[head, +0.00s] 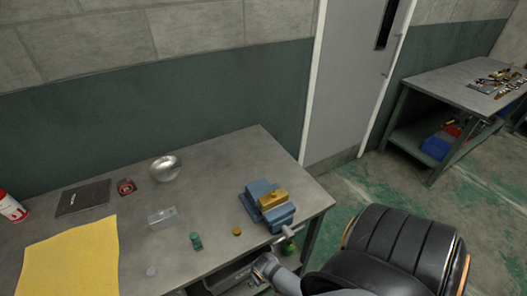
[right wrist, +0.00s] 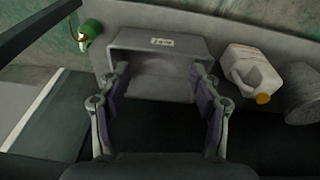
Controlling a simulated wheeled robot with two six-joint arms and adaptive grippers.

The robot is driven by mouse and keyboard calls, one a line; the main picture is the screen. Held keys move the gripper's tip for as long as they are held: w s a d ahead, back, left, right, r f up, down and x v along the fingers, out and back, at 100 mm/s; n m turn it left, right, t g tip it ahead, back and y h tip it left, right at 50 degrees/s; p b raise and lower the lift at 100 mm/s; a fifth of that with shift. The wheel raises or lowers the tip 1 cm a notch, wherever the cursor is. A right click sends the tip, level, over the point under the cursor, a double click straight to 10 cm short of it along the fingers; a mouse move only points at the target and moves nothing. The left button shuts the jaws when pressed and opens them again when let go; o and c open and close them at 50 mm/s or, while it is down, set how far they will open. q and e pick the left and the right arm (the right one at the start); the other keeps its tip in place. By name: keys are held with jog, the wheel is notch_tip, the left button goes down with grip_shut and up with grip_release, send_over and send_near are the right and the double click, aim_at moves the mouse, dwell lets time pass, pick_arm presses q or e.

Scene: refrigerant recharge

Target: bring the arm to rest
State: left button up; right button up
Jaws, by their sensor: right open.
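My right gripper (right wrist: 160,75) is open in the right wrist view, its two fingers apart with nothing between them. A grey bin (right wrist: 155,42) with a small white label lies beyond the fingertips; whether they touch it I cannot tell. In the head view, part of my right arm (head: 284,277) shows at the bottom, beside the front right corner of the workbench (head: 205,235). My left gripper is not in view.
A blue vise (head: 262,190) stands at the bench's right end; a black chair (head: 395,255) is right of it. In the wrist view, a white jug (right wrist: 249,72) stands right of the bin, and a green cylinder (right wrist: 90,32) is at the upper left.

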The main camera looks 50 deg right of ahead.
jog(key=f, duration=0.1)
jog(key=s+f, duration=0.1)
jog(key=f, duration=0.1)
jog(key=shift+s+d+f+b, duration=0.1)
jog(key=shift+s+f+b, duration=0.1)
jog(key=shift+f+b, duration=0.15)
jog(key=s+d+f+n+g+b, duration=0.1)
jog(key=s+d+f+n, duration=0.1)
jog(key=s+f, duration=1.3)
jog(key=s, duration=0.5)
jog(key=shift+f, duration=0.4)
